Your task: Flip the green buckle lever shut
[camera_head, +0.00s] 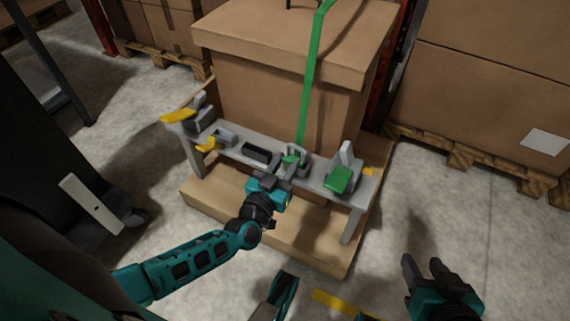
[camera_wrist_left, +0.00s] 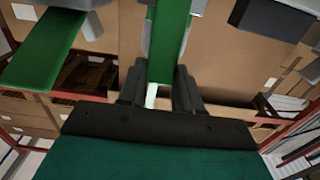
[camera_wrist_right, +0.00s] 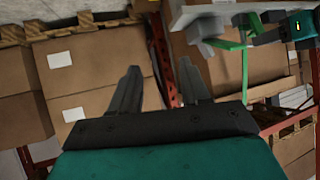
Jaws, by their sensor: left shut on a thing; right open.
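The green buckle lever (camera_head: 339,180) is a flat green plate tilted out from a grey buckle block (camera_head: 346,157) at the right end of the bench. It appears as a wide green slab (camera_wrist_left: 45,48) in the left wrist view. My left gripper (camera_head: 274,178) is at the bench's middle, left of the lever and apart from it. It is shut on a green strap (camera_wrist_left: 168,30), whose end shows between its fingers. My right gripper (camera_head: 422,264) is open and empty, right of the bench; its spread fingers (camera_wrist_right: 157,92) show in its wrist view.
The grey bench (camera_head: 228,149) carries other grey blocks and yellow parts (camera_head: 178,115). A green strap (camera_head: 311,80) runs down the front of a large carton (camera_head: 270,95). Stacked cartons (camera_head: 490,90) stand on the right. Floor (camera_head: 440,215) right of the bench is clear.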

